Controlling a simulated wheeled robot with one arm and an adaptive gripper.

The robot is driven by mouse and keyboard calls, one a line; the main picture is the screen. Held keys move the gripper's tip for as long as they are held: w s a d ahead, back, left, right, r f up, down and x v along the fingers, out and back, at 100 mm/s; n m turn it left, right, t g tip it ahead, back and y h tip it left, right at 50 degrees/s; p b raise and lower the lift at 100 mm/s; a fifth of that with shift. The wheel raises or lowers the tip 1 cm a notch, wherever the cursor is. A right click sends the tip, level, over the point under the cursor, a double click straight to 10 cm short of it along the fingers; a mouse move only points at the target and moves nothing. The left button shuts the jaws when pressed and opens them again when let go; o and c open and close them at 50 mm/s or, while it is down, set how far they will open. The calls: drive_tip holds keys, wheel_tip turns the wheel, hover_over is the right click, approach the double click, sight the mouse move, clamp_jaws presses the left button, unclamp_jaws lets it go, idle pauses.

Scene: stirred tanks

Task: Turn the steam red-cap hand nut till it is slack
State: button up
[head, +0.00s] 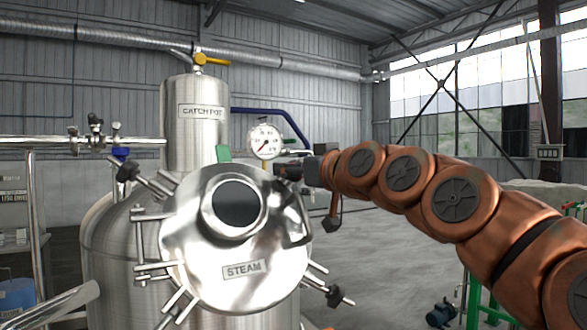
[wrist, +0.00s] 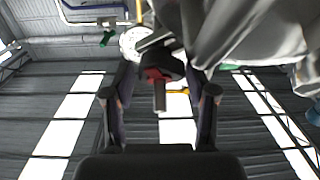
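The steel tank lid (head: 180,235) carries a STEAM label (head: 244,270). My gripper (head: 289,171) is at the lid's upper right edge. In the wrist view, the hand nut with a red cap (wrist: 154,74) and dark lobes stands between my two fingers, its stud pointing toward the camera. My gripper (wrist: 162,72) looks open around the nut, with narrow gaps at its sides; contact at the fingertips is hard to tell. In the head view this nut is hidden by the gripper. Other black hand nuts show at the upper left (head: 128,171) and lower right (head: 336,297).
A pressure gauge (head: 265,141) stands close behind my gripper and also shows in the wrist view (wrist: 130,42). The CATCH POT vessel (head: 195,140) with a yellow-handled valve (head: 208,60) rises behind the lid. A pipe with valves (head: 60,142) runs left. Open floor (head: 390,245) lies right.

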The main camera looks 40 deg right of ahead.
drive_tip(key=shift+a, duration=0.1)
drive_tip(key=c, duration=0.7)
drive_tip(key=shift+c, duration=0.2)
drive_tip(key=shift+f+n+y+b, duration=0.1)
drive_tip(key=shift+n+y+b, duration=0.2)
drive_tip(key=shift+n+b, duration=0.15)
drive_tip(key=shift+n, duration=0.25)
drive_tip(key=n+y+b, duration=0.1)
drive_tip(key=n+y, duration=0.1)
drive_tip(key=n, duration=0.1)
drive_tip(key=shift+n+g+y, duration=0.3)
drive_tip(key=n, duration=0.1)
drive_tip(key=n+y, duration=0.1)
drive_tip(key=n, duration=0.1)
drive_tip(key=n+g+y, duration=0.1)
drive_tip(key=shift+r+n+p, duration=0.25)
drive_tip(key=shift+n+p, duration=0.05)
drive_tip(key=shift+d+f+n+g+y+p, duration=0.15)
drive_tip(key=shift+n+g+y+p, duration=0.45)
drive_tip(key=shift+n, duration=0.6)
